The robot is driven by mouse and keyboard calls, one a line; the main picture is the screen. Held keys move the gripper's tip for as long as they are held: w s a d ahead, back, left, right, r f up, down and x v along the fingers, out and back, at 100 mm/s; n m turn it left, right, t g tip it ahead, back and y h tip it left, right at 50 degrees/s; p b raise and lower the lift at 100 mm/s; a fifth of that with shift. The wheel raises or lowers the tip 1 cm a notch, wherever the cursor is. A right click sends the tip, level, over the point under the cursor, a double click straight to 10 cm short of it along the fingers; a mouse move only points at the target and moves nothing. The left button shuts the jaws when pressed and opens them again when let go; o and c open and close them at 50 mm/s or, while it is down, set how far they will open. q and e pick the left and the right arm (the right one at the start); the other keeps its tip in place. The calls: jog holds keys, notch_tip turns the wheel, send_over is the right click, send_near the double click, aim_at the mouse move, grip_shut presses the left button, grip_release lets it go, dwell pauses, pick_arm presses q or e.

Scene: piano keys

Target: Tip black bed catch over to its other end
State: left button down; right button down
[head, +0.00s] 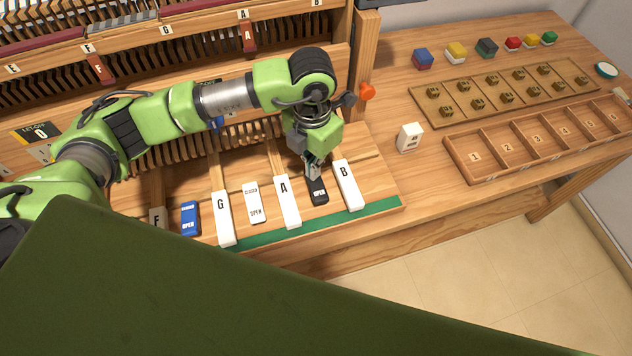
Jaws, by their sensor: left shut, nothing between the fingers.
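The black bed catch (320,197) lies on the wooden key bed between the white A key (288,208) and the white B key (348,186). The word OPEN shows on its near part. My left gripper (313,174) is shut and empty, pointing down right over the catch's far part. It hides that far end and any label there. I cannot tell whether the fingertips touch the catch. My right gripper is out of view.
A white catch (254,203) marked CLOSED and OPEN and a blue catch (189,219) lie farther left between keys. A green strip (335,219) runs along the front edge. A white block (409,138) stands right, near the numbered wooden tray (459,160).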

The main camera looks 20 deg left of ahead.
pick_arm(q)
jog(key=shift+r+p, duration=1.85)
jog(key=shift+r, duration=1.65)
